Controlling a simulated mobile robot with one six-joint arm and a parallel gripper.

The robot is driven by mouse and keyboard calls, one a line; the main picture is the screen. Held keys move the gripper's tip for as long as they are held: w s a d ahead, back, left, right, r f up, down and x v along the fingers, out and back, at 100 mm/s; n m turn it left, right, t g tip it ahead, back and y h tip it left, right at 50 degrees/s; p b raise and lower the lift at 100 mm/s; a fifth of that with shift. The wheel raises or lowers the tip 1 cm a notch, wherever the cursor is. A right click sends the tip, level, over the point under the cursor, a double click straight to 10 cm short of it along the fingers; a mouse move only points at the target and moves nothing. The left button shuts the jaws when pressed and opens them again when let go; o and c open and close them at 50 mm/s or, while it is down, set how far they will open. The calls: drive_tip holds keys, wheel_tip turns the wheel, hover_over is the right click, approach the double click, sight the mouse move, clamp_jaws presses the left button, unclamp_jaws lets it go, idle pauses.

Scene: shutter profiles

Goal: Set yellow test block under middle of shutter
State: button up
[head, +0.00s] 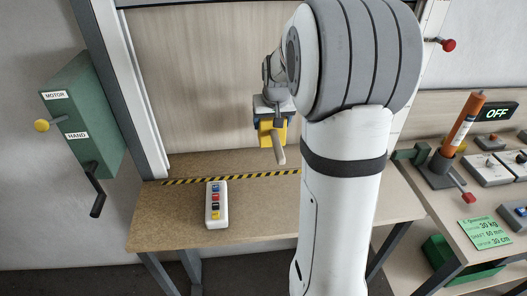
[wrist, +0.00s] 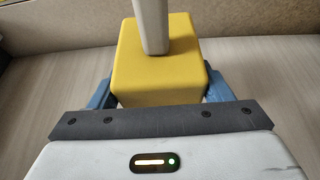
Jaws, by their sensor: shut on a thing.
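My gripper (wrist: 158,92) is shut on the yellow test block (wrist: 150,80). The block is a rounded yellow cube with a pale handle (wrist: 152,25) standing out from its face. In the head view the yellow block (head: 266,137) is held up in front of the beige shutter (head: 190,70), above the wooden bench, with the handle pointing down toward the front. The shutter panel stands between grey side rails. Its lower edge is near the back of the bench, and my arm hides its right part.
A yellow-black striped line (head: 230,178) runs along the bench (head: 160,215). A white push-button box (head: 216,204) lies on the bench's front. A green motor box (head: 85,110) with a hand crank is on the left wall. A side table with an OFF display (head: 497,113) stands right.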

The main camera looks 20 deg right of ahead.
drive_tip(key=shift+w+d+f, duration=0.1)
drive_tip(key=shift+w+f, duration=0.15)
wheel_tip(320, 180, down, 10)
drive_tip(key=shift+d+r+p, duration=0.1)
drive_tip(key=shift+r+p, duration=0.15)
drive_tip(key=shift+p, duration=0.4)
drive_tip(key=shift+s+r, duration=0.1)
drive_tip(key=o, duration=0.5)
drive_tip(key=shift+f, duration=0.25)
drive_tip(key=o, duration=0.5)
drive_tip(key=shift+r, duration=0.1)
